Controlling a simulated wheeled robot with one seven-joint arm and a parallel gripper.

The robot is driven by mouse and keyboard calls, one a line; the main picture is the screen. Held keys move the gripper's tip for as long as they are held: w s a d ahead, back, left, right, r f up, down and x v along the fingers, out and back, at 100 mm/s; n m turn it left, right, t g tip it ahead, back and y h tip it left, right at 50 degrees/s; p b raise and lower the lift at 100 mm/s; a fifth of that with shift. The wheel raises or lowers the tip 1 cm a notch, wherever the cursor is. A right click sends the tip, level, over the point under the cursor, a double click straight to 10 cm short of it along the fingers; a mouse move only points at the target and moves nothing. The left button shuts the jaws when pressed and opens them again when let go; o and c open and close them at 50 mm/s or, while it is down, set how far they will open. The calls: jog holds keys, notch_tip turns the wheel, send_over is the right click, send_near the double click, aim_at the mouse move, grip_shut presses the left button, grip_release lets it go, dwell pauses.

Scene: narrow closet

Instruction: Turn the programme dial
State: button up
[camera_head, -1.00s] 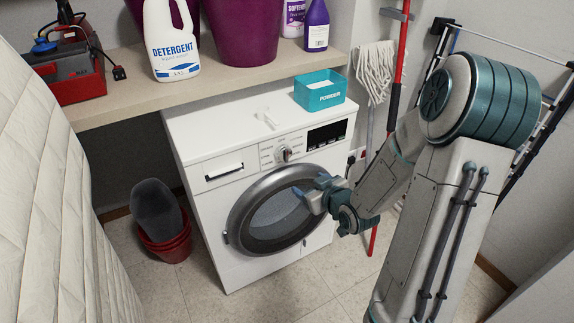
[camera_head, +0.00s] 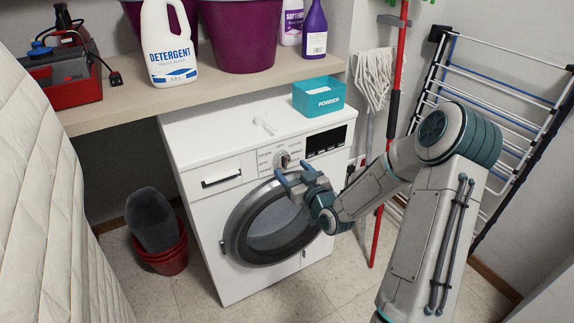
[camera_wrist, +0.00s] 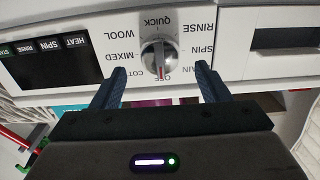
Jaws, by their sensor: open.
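The programme dial (camera_head: 284,160) is a silver knob on the front panel of the white washing machine (camera_head: 215,205). In the wrist view, which is upside down, the dial (camera_wrist: 158,58) has a red mark pointing at the OFF label. MIXED, WOOL, QUICK, RINSE and SPIN are readable around it; other labels are partly hidden by the fingers. My gripper (camera_head: 293,173) is open and empty, just in front of and slightly below the dial. In the wrist view its two fingers (camera_wrist: 160,84) are spread wide, one on each side of the dial, apart from it.
The round door (camera_head: 228,235) is shut below the panel. A powder box (camera_head: 319,97) and a small white scoop (camera_head: 265,124) lie on top. A shelf (camera_head: 120,104) overhangs the machine's back left. A mop (camera_head: 375,80), red pole (camera_head: 398,70) and drying rack (camera_head: 495,90) stand right.

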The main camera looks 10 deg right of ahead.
aim_at(286, 163)
jog(key=shift+x, duration=1.95)
jog(key=c, duration=1)
jog(key=shift+m, duration=0.3)
jog(key=m, duration=0.4)
jog(key=shift+m, duration=2)
